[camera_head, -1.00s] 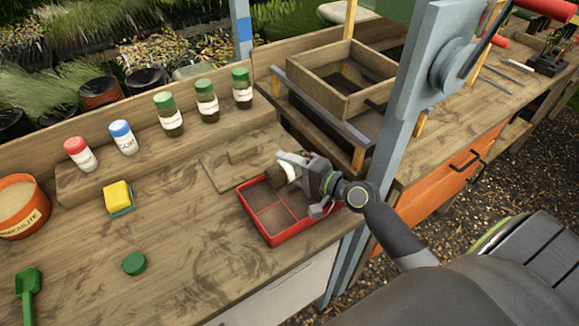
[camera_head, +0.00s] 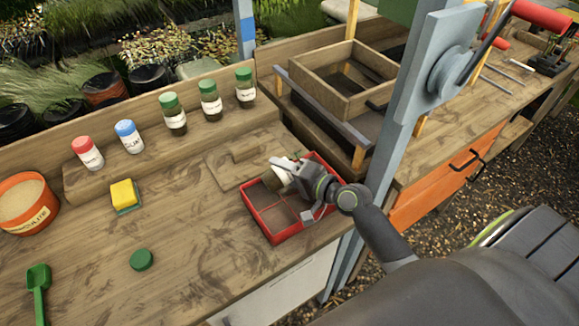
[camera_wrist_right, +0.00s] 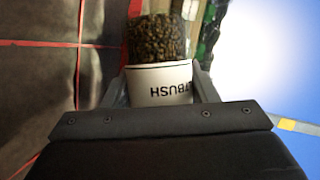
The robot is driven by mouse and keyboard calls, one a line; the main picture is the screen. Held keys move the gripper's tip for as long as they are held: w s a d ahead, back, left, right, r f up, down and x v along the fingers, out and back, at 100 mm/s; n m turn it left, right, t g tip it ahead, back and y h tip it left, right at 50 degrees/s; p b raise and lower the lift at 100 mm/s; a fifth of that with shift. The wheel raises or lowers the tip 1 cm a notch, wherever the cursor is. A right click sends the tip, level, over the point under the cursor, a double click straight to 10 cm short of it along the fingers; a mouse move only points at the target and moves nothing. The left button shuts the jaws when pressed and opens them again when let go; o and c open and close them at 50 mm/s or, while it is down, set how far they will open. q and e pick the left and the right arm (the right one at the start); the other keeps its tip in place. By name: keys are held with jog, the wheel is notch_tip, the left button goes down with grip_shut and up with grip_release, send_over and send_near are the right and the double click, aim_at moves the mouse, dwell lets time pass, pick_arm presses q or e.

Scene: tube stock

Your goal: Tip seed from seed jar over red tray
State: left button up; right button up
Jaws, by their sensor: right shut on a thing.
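The red tray (camera_head: 292,235) stands at the bench's front right, split into compartments by red dividers. My right gripper (camera_head: 287,176) is above the tray's far part and shut on the seed jar (camera_head: 277,180). In the right wrist view the open-topped jar (camera_wrist_right: 155,35) is full of dark brown seed, with a white label reading in part "TBUSH". My right gripper's fingers (camera_wrist_right: 160,85) clasp it at the label. The jar is tilted in the head view; I cannot tell whether seed is falling. A loose green lid (camera_head: 141,260) lies on the bench. My left gripper is not in view.
Jars with green lids (camera_head: 173,114), a red-lidded jar (camera_head: 87,152) and a blue-lidded jar (camera_head: 129,136) stand on the ledge. A yellow sponge (camera_head: 125,194), an orange pot (camera_head: 27,204) and a green scoop (camera_head: 38,286) are at left. A grey-blue post (camera_head: 405,100) rises right of the tray.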

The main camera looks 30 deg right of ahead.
aim_at(276, 183)
jog(key=shift+s+a+p, duration=0.2)
jog(key=shift+a+p, duration=0.35)
jog(key=shift+a, duration=1.85)
jog(key=shift+f+m+y+b, duration=0.15)
jog(key=shift+m+y+b, duration=0.15)
jog(key=shift+m+b, duration=0.3)
jog(key=shift+m, duration=0.3)
jog(key=shift+r, duration=0.2)
jog(key=shift+r+n+p, duration=0.2)
jog(key=shift+n+p, duration=0.2)
jog(key=shift+f+n+p, duration=0.15)
jog(key=shift+n+p, duration=0.25)
jog(key=shift+n, duration=0.1)
